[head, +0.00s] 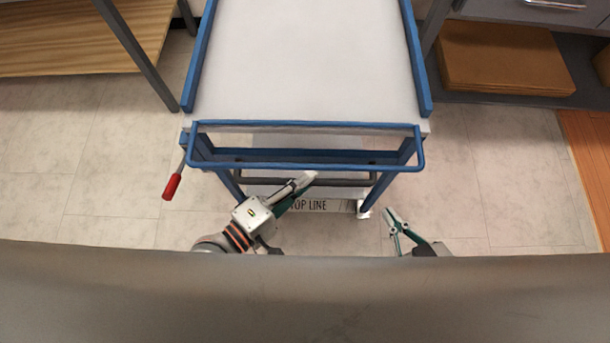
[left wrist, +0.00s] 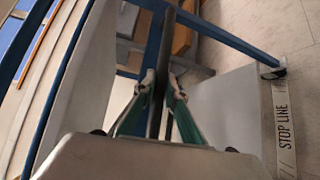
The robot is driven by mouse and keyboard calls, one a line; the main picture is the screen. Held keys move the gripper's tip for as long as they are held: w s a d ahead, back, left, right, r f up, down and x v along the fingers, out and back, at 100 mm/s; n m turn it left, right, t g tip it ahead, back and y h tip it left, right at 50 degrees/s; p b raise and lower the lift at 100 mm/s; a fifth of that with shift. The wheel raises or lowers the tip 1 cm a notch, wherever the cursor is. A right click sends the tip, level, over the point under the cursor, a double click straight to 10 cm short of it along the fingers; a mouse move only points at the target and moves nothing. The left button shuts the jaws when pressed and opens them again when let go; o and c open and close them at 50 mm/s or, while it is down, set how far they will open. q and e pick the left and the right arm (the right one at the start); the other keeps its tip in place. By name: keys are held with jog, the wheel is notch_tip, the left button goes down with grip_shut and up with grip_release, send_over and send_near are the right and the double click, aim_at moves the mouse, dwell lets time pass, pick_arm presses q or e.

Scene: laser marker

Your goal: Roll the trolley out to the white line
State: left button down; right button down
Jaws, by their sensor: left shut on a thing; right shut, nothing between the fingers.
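The trolley (head: 305,60) has a pale top, blue side rails and a blue push handle (head: 305,168) at its near end. A dark bar (head: 340,182) runs between its legs below the handle. My left gripper (head: 306,180) is shut on this bar; the left wrist view shows the bar (left wrist: 168,60) between its fingers (left wrist: 162,85). The white line (head: 310,206), lettered STOP LINE, lies on the floor under the trolley's near end and shows in the left wrist view (left wrist: 284,130). A near caster (head: 363,212) is at the line's right end. My right gripper (head: 389,214) is shut and empty, right of that caster.
A lever with a red grip (head: 172,187) hangs at the trolley's left near corner. A wooden-shelved bench (head: 80,40) stands left. Brown cardboard (head: 505,60) lies on a dark shelf at right. Tiled floor (head: 470,175) is clear on both sides of the trolley's near end.

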pick_arm(q)
jog(key=shift+s, duration=0.1)
jog(key=c, duration=2)
grip_release()
jog(key=shift+c, duration=0.2)
jog(key=v, duration=1.2)
